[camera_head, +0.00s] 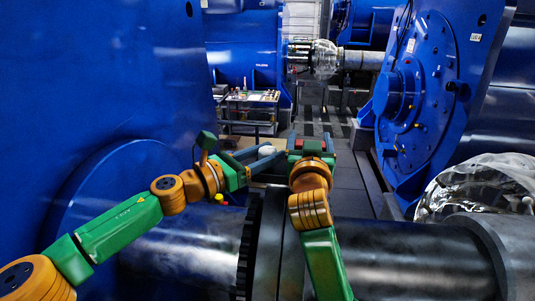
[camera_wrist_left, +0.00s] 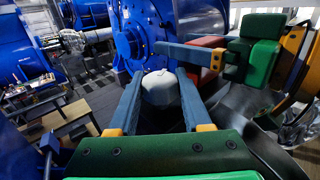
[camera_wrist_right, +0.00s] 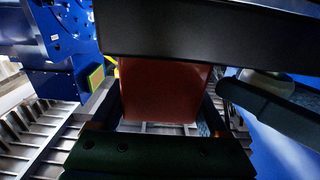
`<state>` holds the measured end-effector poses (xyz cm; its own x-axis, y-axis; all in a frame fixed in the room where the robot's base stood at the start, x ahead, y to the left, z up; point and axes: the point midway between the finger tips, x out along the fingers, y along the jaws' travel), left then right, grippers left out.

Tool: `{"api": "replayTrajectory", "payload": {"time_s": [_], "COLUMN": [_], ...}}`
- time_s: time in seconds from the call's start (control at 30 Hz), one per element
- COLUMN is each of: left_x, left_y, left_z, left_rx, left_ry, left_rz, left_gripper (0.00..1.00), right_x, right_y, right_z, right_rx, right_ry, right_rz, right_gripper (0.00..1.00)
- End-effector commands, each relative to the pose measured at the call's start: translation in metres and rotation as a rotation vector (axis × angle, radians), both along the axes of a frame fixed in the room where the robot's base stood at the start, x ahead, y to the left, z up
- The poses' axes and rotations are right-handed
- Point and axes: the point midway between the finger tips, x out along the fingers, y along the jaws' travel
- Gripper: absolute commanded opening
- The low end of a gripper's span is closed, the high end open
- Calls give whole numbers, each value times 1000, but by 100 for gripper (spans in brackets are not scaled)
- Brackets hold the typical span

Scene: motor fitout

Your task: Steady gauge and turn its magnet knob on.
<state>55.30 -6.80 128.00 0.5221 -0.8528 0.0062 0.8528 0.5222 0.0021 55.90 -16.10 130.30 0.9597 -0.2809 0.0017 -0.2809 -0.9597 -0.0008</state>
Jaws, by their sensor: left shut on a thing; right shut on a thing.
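The gauge's round pale head (camera_wrist_left: 160,88) sits between the fingers of my left gripper (camera_wrist_left: 158,82) in the left wrist view. In the head view the pale head (camera_head: 266,150) is small, beside the fingers of my left gripper (camera_head: 264,158). My right gripper (camera_head: 311,143) is just right of it, shut on a red block (camera_wrist_right: 165,90), seen between its fingers in the right wrist view. I cannot tell whether the red block is the gauge's base or its magnet knob. The knob's position cannot be read; a dark bar covers the block's upper part.
A large dark metal shaft and flange (camera_head: 270,245) lie below my arms. A blue motor housing (camera_head: 120,80) fills the left, and a blue flanged disc (camera_head: 420,95) stands at right. A tool trolley (camera_head: 248,98) stands behind, with open floor beside it.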

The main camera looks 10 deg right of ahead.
Motion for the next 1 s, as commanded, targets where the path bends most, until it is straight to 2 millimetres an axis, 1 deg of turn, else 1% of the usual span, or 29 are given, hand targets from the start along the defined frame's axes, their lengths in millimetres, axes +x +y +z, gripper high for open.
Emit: {"api": "replayTrajectory", "payload": {"time_s": [0.2,0.4,0.9,0.93,0.97,1.0], "left_x": [1,-1,-4,-4,-4,-4], "left_y": [-1,-1,-3,-3,-3,-3], "left_z": [4,2,-2,-2,-2,-3], "left_rx": [-3,-1,4,4,4,4], "left_ry": [-5,1,8,8,8,8], "left_rz": [-104,-161,-188,-188,-189,-188], "left_gripper": [0,0,0,51,60,70], "right_x": [0,1,1,1,1,1], "right_y": [2,2,1,1,1,1], "right_z": [-2,-2,-4,-4,-4,-4], "right_rx": [1,0,1,1,1,1], "right_ry": [6,7,10,10,9,9], "right_rz": [7,7,3,3,3,3], "right_gripper": [11,11,11,11,11,11]}}
